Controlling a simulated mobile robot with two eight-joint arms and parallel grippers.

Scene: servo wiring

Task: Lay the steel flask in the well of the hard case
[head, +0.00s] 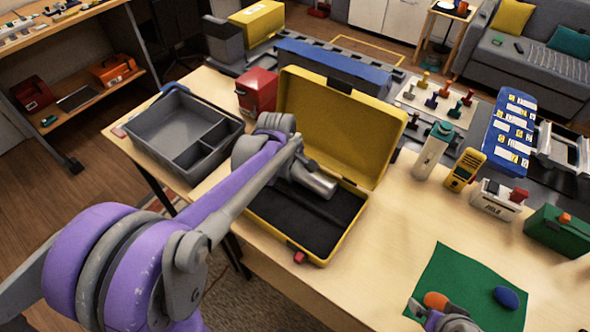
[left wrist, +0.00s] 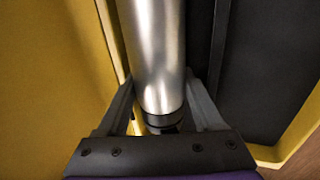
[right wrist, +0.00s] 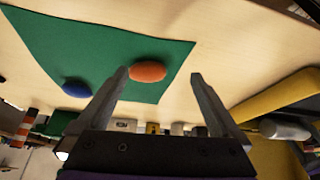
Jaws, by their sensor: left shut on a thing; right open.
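The hard case (head: 335,125) is yellow and open, with its lid raised at the back. Its black-lined well (head: 290,222) has a dark ridge along it. The steel flask (head: 318,184) lies sideways at the lid side of the well; I cannot tell if it touches the floor. In the left wrist view the flask (left wrist: 155,50) runs lengthwise between the fingers of my left gripper (left wrist: 162,108), which is shut on it near its dark end. My left arm hides part of the flask and case. My right gripper (right wrist: 158,78) is open and empty over the green mat.
A grey divided tray (head: 185,132) and a red box (head: 257,90) stand left of the case. A white bottle (head: 433,150) and a yellow meter (head: 465,169) stand right of it. The green mat (head: 455,275) holds an orange piece (right wrist: 147,71) and a blue piece (head: 507,297).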

